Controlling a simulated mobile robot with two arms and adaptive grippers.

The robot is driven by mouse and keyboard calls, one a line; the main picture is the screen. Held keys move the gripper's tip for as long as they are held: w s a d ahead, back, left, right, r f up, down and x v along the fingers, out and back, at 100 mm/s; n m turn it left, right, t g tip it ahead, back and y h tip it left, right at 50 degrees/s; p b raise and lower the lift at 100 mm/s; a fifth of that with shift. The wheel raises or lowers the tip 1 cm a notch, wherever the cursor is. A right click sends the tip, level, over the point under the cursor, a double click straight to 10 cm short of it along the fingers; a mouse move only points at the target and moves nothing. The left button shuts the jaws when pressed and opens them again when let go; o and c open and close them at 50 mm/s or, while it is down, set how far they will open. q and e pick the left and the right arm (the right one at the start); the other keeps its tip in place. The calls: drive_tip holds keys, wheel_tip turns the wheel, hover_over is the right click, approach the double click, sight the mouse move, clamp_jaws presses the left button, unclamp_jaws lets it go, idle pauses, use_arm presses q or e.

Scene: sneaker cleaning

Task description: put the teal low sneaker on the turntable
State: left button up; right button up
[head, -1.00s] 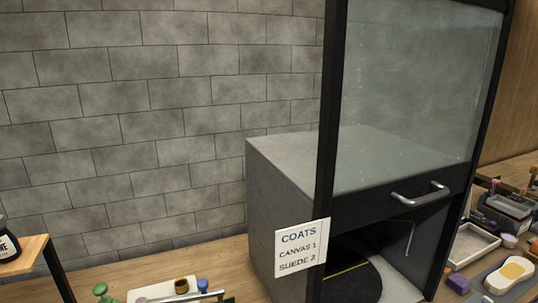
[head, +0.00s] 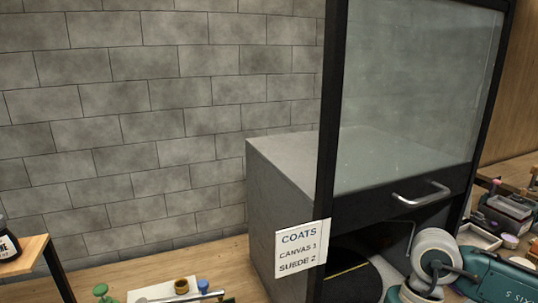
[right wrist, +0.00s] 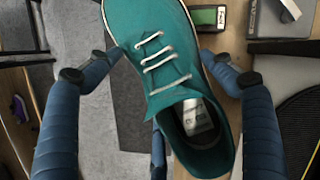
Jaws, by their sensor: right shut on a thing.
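The teal low sneaker (right wrist: 130,28) with white laces fills the middle of the right wrist view. My right gripper (right wrist: 163,58) is shut on it, with blue fingers on either side of the shoe and its opening facing the camera. In the head view the turntable (head: 352,285), a dark disc with a yellow line, lies inside the booth, partly hidden by the frame. A dark disc edge with a yellow line, likely the turntable, shows at the right of the wrist view (right wrist: 300,125). My left gripper is not in view.
The booth's glass sash (head: 415,100) with its handle (head: 420,193) is raised above the opening. A COATS sign (head: 301,247) hangs at the booth's left front. A tray (head: 478,237) and other items stand right of the booth. Small bottles sit at the front left.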

drive_tip(key=n, duration=0.1)
drive_tip(key=r+n, duration=0.1)
drive_tip(key=n, duration=0.1)
drive_tip(key=n+h, duration=0.1)
drive_tip(key=shift+a+r+n+g, duration=0.3)
drive_tip(key=shift+a+r+n, duration=0.05)
drive_tip(key=shift+a+n, duration=0.05)
drive_tip(key=n, duration=0.1)
drive_tip(key=r+n+h, duration=0.1)
drive_tip(key=n, duration=0.1)
drive_tip(key=shift+s+a, duration=0.2)
drive_tip(key=shift+d, duration=0.1)
drive_tip(key=shift+w+r, duration=0.1)
idle(0.7)
idle(1.0)
idle(0.8)
